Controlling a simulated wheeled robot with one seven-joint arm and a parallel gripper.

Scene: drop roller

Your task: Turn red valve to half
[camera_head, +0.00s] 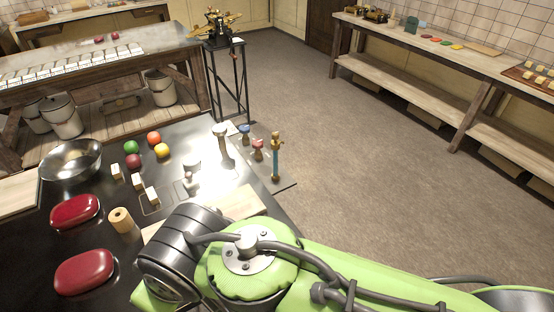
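A small valve with a red-pink handle (258,144) stands on a flat plate at the right end of the dark table. A similar valve with a blue handle (244,129) stands just behind it to the left. A brass-ended upright tube with blue in it (276,157) stands to the right of the red valve. The red handle is too small to tell its exact turn. My green and black arm fills the lower middle of the view, nearer than the valves and apart from them in the picture. My gripper is not in view.
The dark table (205,132) also holds a metal bowl (71,160), colored balls (133,147), white blocks (138,181), two red lidded dishes (84,271), a tan roll (121,219) and a pale post (222,148). Open floor (360,170) lies to the right.

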